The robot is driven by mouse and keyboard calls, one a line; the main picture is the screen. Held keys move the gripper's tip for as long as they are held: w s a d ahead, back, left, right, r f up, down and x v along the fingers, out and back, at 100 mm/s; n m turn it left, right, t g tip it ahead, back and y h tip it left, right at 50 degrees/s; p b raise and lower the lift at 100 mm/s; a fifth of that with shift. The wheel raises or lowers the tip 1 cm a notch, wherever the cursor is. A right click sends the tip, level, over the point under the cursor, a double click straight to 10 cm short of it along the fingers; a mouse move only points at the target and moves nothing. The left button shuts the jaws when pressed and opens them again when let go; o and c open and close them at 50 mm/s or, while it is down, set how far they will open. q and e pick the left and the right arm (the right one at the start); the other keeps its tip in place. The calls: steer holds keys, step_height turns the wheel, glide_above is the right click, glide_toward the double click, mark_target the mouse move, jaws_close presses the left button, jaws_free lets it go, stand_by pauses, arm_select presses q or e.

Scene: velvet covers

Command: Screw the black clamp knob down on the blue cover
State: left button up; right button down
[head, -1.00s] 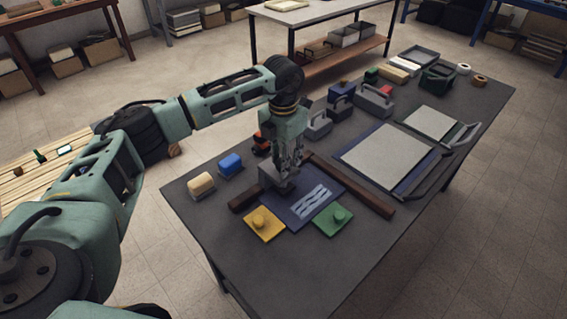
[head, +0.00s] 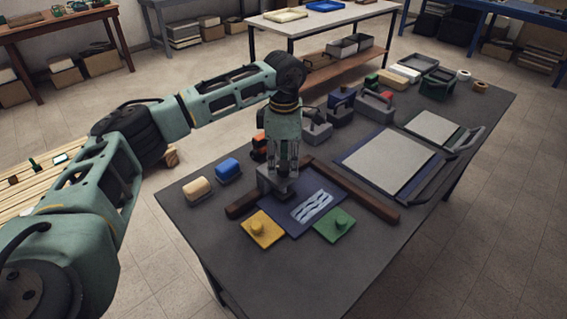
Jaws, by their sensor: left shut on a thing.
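The blue cover (head: 292,226) is a flat dark blue panel with pale wavy stripes, lying near the middle of the dark table. My left gripper (head: 279,172) points straight down over its back left corner. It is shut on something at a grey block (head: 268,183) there. The black clamp knob cannot be made out; the fingers hide that spot. I cannot tell whether the knob touches the cover. My right gripper is not in view.
Tan and blue blocks (head: 228,167) stand left. The table's front is clear.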

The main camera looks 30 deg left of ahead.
arm_select(q)
steer(key=m, duration=0.3)
steer(key=m+b, duration=0.1)
steer(key=shift+w+r+m, duration=0.25)
steer(key=shift+w+m, duration=0.05)
steer(key=shift+m+b, duration=0.3)
steer(key=shift+m, duration=1.3)
steer(key=shift+d+m, duration=0.1)
steer(key=shift+m, duration=0.2)
steer(key=o, duration=0.8)
steer(key=shift+o, duration=1.2)
steer(key=shift+d+f, duration=0.1)
steer(key=shift+f, duration=0.05)
